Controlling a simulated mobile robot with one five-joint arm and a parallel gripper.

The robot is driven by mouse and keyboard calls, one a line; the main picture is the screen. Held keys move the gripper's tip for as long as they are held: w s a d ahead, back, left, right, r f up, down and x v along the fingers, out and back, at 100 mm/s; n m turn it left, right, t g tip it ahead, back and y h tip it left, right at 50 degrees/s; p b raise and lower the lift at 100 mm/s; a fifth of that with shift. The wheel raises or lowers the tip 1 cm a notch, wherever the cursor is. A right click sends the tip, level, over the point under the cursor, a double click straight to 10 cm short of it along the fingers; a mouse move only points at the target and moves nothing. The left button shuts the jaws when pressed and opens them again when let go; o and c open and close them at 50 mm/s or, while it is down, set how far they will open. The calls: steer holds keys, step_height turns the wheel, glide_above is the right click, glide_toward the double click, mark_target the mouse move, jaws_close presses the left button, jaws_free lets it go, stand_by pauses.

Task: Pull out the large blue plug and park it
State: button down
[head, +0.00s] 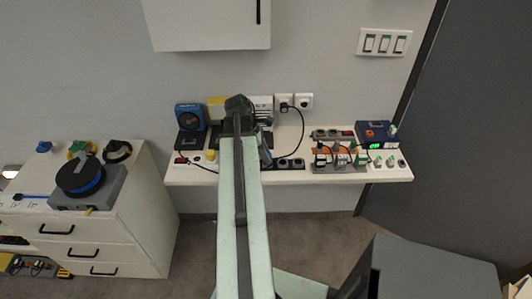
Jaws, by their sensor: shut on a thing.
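My arm rises through the middle of the view and covers the centre of the white shelf (215,178). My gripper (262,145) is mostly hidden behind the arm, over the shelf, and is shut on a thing. A blue-grey piece (266,157) shows just right of the arm there and looks like the large blue plug, partly hidden. I cannot tell whether it still sits in a socket. A dark socket strip (291,164) lies right beside it.
Right on the shelf are an orange-brown strip with cabled plugs (338,158) and a blue box with a green display (374,134). Wall sockets (304,101) hold a black plug. A blue device (189,117) stands left. A drawer cabinet (140,200) carries a cable reel (80,176).

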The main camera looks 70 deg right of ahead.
steer(key=shift+f, duration=0.25)
stand_by(0.3)
steer(key=c, duration=1)
jaws_free()
